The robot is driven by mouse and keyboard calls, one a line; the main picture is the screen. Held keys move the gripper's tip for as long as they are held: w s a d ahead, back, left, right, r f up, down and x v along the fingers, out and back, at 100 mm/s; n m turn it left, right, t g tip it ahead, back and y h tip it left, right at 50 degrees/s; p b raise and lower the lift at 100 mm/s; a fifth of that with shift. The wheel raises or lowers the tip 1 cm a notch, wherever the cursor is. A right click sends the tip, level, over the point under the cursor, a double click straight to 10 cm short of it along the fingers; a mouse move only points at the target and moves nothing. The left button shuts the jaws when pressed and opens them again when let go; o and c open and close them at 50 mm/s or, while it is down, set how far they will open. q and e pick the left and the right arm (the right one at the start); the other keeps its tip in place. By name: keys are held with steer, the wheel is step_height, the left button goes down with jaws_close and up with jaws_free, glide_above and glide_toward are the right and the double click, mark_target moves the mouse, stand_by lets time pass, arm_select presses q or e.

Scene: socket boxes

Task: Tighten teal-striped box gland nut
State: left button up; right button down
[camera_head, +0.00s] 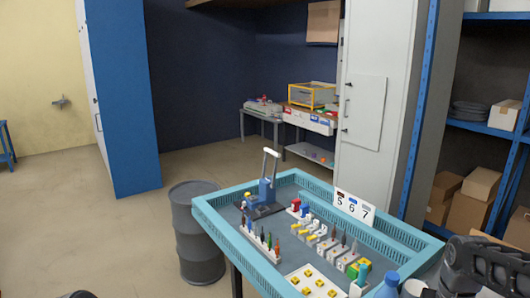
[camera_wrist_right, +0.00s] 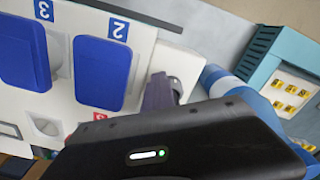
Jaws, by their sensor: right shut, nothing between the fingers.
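A white panel or box face (camera_wrist_right: 145,42) fills the left of the right wrist view, with blue covers (camera_wrist_right: 102,72) beside labels 2 and 3. I cannot make out a teal stripe on it. A grey-purple part (camera_wrist_right: 162,92) stands by its edge, half hidden behind a black housing; I cannot tell whether it is a gland nut or a fingertip. My right gripper (camera_head: 492,262) is at the lower right of the head view, dark and partly cut off. It is shut and empty. Its contact with the box cannot be seen.
A teal perforated tray table (camera_head: 207,218) holds several tools, blocks and a 5-6-7 sign (camera_head: 354,207). A blue bottle (camera_head: 388,284) stands near its right corner. A grey drum (camera_head: 197,235) stands at its left. Shelves are at right; floor is clear at left.

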steer(key=shift+w+a, duration=0.1)
steer(key=shift+a, duration=0.15)
steer(key=shift+w+a+r, duration=0.1)
steer(key=shift+w+a, duration=0.15)
steer(key=shift+a, duration=0.35)
steer(key=shift+w+a+p, duration=0.25)
steer(key=shift+w+p, duration=0.05)
steer(key=shift+s+a, duration=0.1)
steer(key=shift+a, duration=0.05)
steer(key=shift+s+a, duration=0.15)
steer(key=shift+a, duration=0.05)
stand_by(0.3)
